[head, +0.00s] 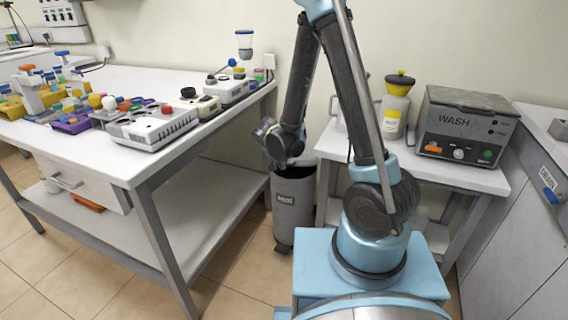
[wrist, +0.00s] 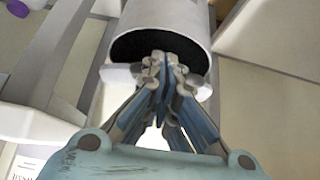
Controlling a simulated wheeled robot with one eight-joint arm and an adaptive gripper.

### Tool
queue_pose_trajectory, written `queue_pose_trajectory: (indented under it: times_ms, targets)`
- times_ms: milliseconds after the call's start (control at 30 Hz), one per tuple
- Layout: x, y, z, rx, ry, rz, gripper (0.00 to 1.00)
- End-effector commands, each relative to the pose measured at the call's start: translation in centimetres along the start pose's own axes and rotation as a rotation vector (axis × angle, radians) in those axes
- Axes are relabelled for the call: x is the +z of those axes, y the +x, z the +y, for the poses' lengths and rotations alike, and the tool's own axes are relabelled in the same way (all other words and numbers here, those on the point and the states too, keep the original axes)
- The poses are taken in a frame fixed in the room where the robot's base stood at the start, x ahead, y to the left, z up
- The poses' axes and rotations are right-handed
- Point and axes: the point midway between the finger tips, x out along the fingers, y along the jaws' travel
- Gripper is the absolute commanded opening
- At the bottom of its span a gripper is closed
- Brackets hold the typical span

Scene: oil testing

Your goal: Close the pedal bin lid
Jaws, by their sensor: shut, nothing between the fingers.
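The pedal bin (head: 293,203) is a dark grey cylinder with a small label, standing on the floor between the long bench and the small white table. In the wrist view the bin (wrist: 172,14) shows at the top with a dark, open mouth. My gripper (wrist: 165,62) is shut and empty, its fingertips overlapping the near edge of that mouth in the picture. I cannot tell whether they touch it. Pale pieces show on both sides behind the fingers; I cannot tell whether they are the lid. In the head view my arm covers the area above the bin.
The long white bench (head: 225,82) with a lower shelf stands left of the bin, carrying instruments and colourful racks. Tiled floor is clear in front.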

Motion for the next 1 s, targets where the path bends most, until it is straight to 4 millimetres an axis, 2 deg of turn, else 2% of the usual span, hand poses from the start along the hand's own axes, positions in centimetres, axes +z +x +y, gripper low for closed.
queue_pose_trajectory:
  times_ms: [467, 900, 1000]
  targets:
    - [-0.1, -0.4, -0.2, -0.003, -0.004, 0.000, 0.00]
    - [-2.5, -3.2, 0.2, 0.001, 0.001, -0.001, 0.00]
    - [-1.4, -4.6, 0.1, -0.001, -0.002, -0.001, 0.00]
